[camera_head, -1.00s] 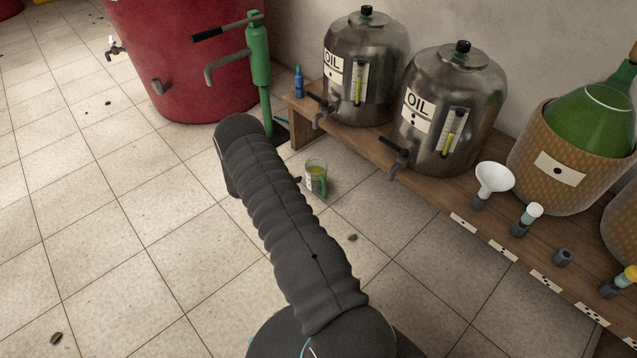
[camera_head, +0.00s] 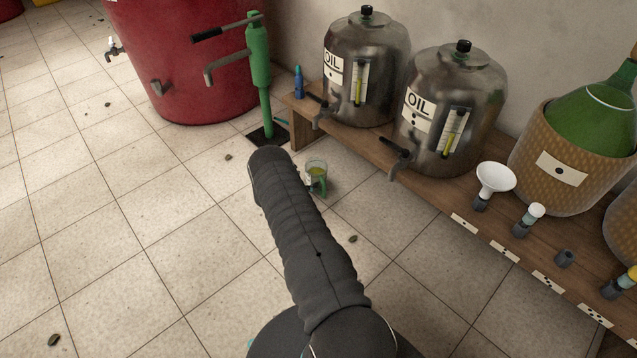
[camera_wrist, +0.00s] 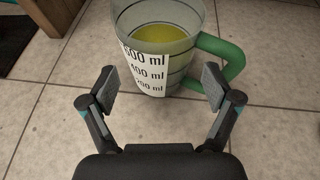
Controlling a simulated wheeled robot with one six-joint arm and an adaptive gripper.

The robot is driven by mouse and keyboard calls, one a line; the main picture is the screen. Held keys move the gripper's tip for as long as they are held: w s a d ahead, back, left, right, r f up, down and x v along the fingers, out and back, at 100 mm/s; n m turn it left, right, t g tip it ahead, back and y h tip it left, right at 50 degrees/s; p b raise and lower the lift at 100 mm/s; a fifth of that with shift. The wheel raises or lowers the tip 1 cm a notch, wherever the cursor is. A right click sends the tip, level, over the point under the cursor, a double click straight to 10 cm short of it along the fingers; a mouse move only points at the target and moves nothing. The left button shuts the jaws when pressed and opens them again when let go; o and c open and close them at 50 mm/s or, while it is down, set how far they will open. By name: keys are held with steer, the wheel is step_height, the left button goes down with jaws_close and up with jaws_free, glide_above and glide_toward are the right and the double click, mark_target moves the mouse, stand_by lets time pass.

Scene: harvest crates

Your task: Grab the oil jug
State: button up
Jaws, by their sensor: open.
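The oil jug (camera_head: 316,179) is a small clear measuring jug with a green handle and some yellow-green oil inside. It stands upright on the tiled floor in front of the shelf's left end. In the wrist view the jug (camera_wrist: 150,62) is straight ahead, with a white millilitre scale facing me and its green handle on the right. My gripper (camera_wrist: 160,88) is open, its fingers spread on the near side of the jug at either side. I cannot tell whether a finger touches it.
A low wooden shelf (camera_head: 440,197) carries two steel OIL drums (camera_head: 366,75) with taps, a wicker-covered green bottle (camera_head: 570,160) and a white funnel (camera_head: 495,178). A green hand pump (camera_head: 260,70) and red barrel (camera_head: 185,60) stand behind. The floor at left is mostly clear.

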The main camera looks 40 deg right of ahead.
mark_target(319, 181)
steer(key=shift+b+x, duration=0.3)
steer(key=shift+x, duration=2.4)
steer(key=c, duration=1.4)
steer(key=shift+r, duration=0.15)
